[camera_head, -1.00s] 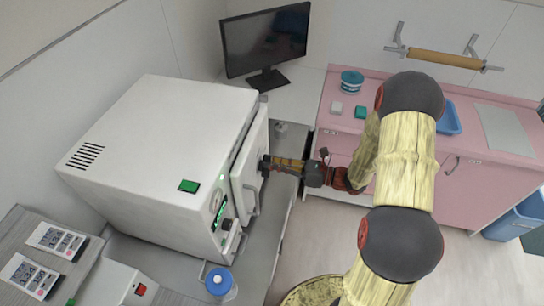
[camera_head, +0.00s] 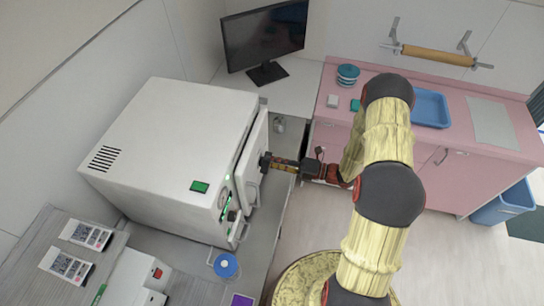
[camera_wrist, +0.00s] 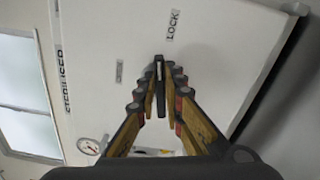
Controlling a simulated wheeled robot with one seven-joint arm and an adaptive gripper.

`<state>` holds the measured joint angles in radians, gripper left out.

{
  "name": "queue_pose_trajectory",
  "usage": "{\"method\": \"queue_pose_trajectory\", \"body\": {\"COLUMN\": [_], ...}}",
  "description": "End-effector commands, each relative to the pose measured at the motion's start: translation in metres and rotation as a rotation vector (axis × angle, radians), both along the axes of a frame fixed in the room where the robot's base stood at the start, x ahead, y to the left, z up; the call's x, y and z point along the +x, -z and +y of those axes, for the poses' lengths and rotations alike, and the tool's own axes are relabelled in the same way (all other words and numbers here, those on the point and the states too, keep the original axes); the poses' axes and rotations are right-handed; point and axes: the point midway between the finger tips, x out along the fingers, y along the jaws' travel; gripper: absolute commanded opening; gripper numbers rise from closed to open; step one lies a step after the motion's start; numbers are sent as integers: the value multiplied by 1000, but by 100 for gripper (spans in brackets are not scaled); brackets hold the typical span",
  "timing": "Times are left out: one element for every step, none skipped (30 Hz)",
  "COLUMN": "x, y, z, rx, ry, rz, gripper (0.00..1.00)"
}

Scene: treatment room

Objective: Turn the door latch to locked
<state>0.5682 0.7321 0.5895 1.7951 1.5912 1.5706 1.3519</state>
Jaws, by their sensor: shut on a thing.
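The white sterilizer (camera_head: 165,140) stands at left in the head view, its white door (camera_head: 248,185) on its right-hand side, close against the body. My gripper (camera_head: 272,163) reaches in from the right to the door's outer face. In the wrist view my gripper (camera_wrist: 160,88) has its fingertips closed together on the dark, narrow door latch (camera_wrist: 159,66). The latch points up in the picture, toward a gap between a "LOCK" label (camera_wrist: 173,25) and a smaller label (camera_wrist: 119,70) to its left.
A monitor (camera_head: 266,42) stands behind the sterilizer. A pink counter (camera_head: 465,100) with a blue tray (camera_head: 431,108) lies behind my arm. A blue-lidded container (camera_head: 226,265) stands near the sterilizer's front. A round gauge (camera_wrist: 91,146) shows low in the wrist view.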

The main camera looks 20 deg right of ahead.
Motion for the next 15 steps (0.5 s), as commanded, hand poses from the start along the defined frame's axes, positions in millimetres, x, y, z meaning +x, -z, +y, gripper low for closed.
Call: {"method": "queue_pose_trajectory", "body": {"x": [1,1,1,1,1,1,1,1,1,1,1,1,1,1,1], "y": [-1,-1,0,0,0,1,1,1,2,2,2,2,3,3,3], "z": [-1,-1,0,-1,-1,-1,-1,-1,-1,-1,-1,-1,-1,-1,-1], "rx": [18,30,44,55,65,76,85,92,102,108,113,121,125,128,133], "ry": [1,1,1,1,1,1,1,1,2,2,2,2,2,2,2], "rz": [28,46,68,84,99,115,128,139,153,162,171,182,187,193,200], "gripper": [0,0,0,0,0,0,0,0,0,0,0,0,0,0,0]}}
